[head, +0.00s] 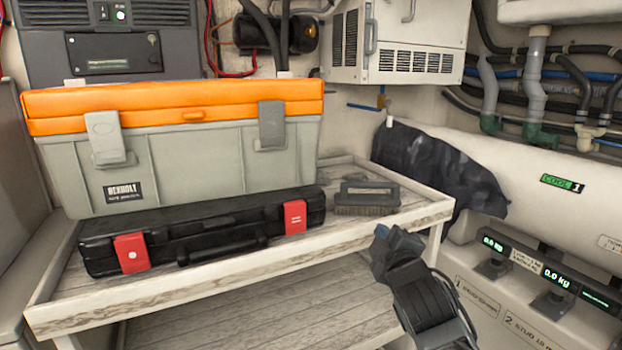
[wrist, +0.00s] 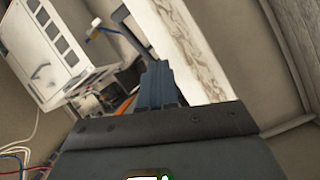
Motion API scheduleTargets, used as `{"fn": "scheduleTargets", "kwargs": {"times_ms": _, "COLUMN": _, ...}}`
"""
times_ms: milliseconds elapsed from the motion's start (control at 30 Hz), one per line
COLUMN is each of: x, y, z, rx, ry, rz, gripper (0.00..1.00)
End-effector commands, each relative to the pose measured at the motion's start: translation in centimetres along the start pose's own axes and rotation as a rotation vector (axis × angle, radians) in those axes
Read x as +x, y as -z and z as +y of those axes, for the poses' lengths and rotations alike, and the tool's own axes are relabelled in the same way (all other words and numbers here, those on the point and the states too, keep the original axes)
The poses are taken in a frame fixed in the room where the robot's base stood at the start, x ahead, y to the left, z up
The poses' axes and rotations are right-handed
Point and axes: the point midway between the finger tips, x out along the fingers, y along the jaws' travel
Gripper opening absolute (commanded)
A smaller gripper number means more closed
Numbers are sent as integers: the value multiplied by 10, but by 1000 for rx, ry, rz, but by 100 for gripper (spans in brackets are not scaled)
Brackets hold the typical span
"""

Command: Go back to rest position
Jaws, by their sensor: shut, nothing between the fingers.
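My gripper (head: 392,245) is in the lower right of the head view, in front of the right end of the wooden shelf (head: 225,268). Its blue-grey fingers are together with nothing between them. In the wrist view the shut fingers (wrist: 157,75) point up the picture, beside the pale shelf edge (wrist: 190,45). My gripper is apart from the things on the shelf.
On the shelf are a grey toolbox with an orange lid (head: 190,160), a black case with red latches (head: 200,232) and a dark brush (head: 366,198). A dark bag (head: 440,165) lies behind my gripper. A scale display (head: 555,278) is at right.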

Motion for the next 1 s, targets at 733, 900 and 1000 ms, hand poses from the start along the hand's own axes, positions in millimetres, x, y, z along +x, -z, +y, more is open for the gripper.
{"fn": "scheduleTargets", "kwargs": {"times_ms": 733, "x": -279, "y": -34, "z": -150, "rx": 726, "ry": 96, "rz": -37, "gripper": 0}}
{"fn": "scheduleTargets", "kwargs": {"times_ms": 900, "x": -349, "y": -45, "z": -152, "rx": 843, "ry": 97, "rz": -75, "gripper": 0}}
{"fn": "scheduleTargets", "kwargs": {"times_ms": 1000, "x": -389, "y": -51, "z": -147, "rx": 901, "ry": 94, "rz": -97, "gripper": 0}}
